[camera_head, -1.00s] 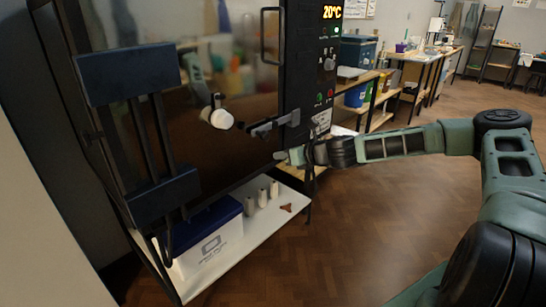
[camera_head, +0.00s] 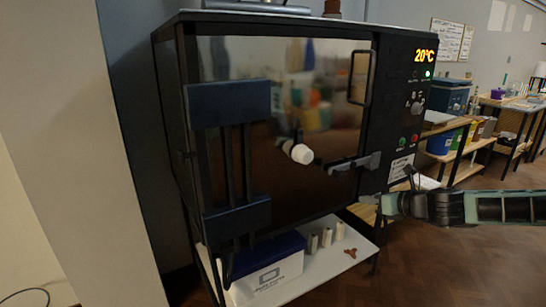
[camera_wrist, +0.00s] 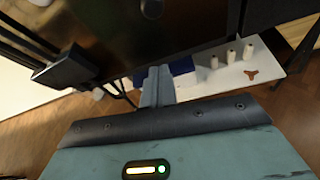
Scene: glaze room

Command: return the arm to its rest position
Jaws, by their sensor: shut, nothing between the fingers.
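My gripper (camera_head: 377,201) is at the right in the head view, at the end of my green and black arm, which reaches in from the right edge. It is in front of the lower right part of the black kiln (camera_head: 300,140), and I cannot tell how far it is from the kiln. In the wrist view my gripper (camera_wrist: 157,80) shows its narrow fingers together with nothing between them. The panel display (camera_head: 425,55) reads 20°C.
A white shelf (camera_head: 330,265) under the kiln holds a blue-lidded white box (camera_head: 268,277), several pale cones and a brown three-armed piece (camera_head: 350,253). Worktables with bins and a blue cooler (camera_head: 447,97) stand at the right. The wood floor (camera_head: 430,270) at lower right is clear.

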